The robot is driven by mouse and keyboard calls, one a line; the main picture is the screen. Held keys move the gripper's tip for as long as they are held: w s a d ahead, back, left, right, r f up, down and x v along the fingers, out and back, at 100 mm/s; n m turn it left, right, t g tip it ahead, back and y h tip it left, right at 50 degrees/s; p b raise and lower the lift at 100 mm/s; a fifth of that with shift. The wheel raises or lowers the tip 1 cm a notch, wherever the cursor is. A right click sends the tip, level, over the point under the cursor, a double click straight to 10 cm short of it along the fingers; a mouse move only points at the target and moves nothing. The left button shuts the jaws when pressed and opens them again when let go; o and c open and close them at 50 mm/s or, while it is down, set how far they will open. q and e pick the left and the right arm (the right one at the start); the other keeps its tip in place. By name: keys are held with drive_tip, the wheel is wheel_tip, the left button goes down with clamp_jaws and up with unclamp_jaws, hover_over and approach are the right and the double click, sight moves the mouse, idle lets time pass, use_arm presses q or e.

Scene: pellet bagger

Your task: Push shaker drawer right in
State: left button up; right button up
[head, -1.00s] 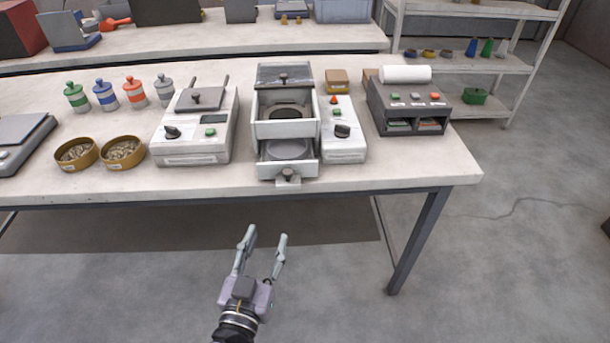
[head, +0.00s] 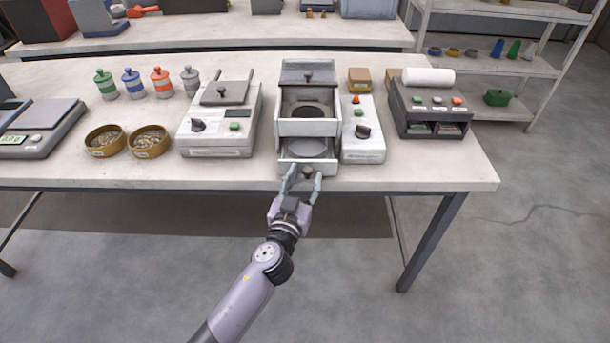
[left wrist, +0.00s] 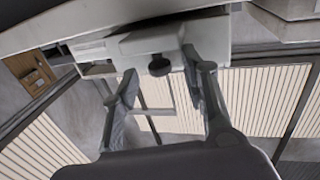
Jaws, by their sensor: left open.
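The shaker (head: 309,95) is a white and grey unit with a dark lid knob, standing near the table's front edge. Its lower drawer (head: 322,167) sticks out toward me, with a round grey disc inside. The drawer's dark round knob (left wrist: 159,66) shows in the left wrist view on the pale drawer front (left wrist: 140,43). My left gripper (head: 301,177) is open at the drawer front, with its fingers on either side of the knob. I cannot tell whether they touch it. My right gripper is not in view.
Left of the shaker stands a white device (head: 219,120) with a grey lid. Right of it are a narrow control box (head: 362,143) and a dark printer-like unit (head: 430,108). Two bowls of pellets (head: 104,141) stand further left. The floor before the table is clear.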

use_arm(q)
drive_tip(key=shift+w+d, duration=0.1)
drive_tip(key=shift+w, duration=0.3)
clamp_jaws()
idle(0.4)
